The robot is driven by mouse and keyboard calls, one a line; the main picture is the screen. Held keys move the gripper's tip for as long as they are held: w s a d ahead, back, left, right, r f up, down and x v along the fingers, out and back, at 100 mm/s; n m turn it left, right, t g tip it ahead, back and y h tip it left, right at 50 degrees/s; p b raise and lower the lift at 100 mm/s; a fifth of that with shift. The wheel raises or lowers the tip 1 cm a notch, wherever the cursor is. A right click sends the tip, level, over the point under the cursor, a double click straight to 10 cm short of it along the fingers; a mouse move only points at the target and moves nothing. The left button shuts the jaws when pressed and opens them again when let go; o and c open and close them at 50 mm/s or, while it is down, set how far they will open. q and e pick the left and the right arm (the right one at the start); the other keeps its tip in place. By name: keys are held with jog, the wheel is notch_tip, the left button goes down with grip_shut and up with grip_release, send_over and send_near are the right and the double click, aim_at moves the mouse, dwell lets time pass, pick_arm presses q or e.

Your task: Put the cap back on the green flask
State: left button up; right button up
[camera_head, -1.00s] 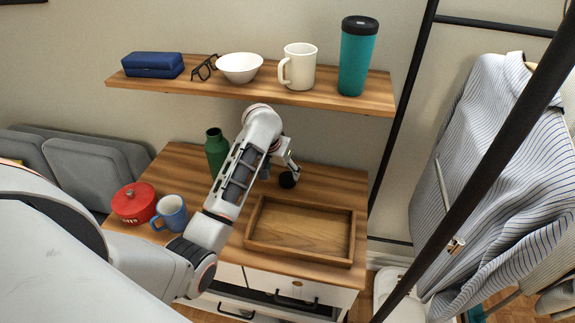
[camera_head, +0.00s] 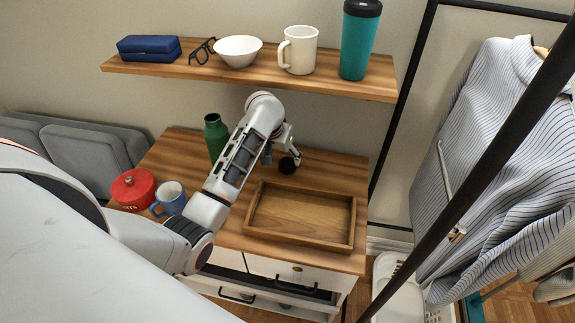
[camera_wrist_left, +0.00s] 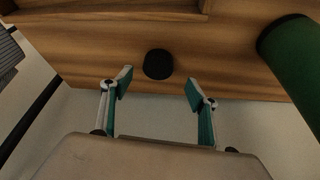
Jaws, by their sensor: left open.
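The green flask (camera_head: 214,136) stands upright and uncapped on the desk, left of my left arm. In the left wrist view the flask (camera_wrist_left: 298,62) shows at the upper right. The black cap (camera_head: 288,165) is by the fingers of my left gripper (camera_head: 287,153) near the back of the desk. In the left wrist view the cap (camera_wrist_left: 158,64) lies on the wood just beyond and between the open fingertips of the left gripper (camera_wrist_left: 157,84). The fingers are apart and hold nothing. The right gripper is not in view.
A wooden tray (camera_head: 300,241) sits at the desk's front right. A red pot (camera_head: 133,189) and blue mug (camera_head: 170,197) stand at the left. The shelf (camera_head: 330,86) above holds a blue case, glasses, a white bowl, a white mug and a teal tumbler.

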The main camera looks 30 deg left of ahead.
aim_at(287, 164)
pick_arm(q)
jog(key=shift+x, duration=2.6)
jog(key=shift+d, duration=0.15)
jog(key=c, duration=1)
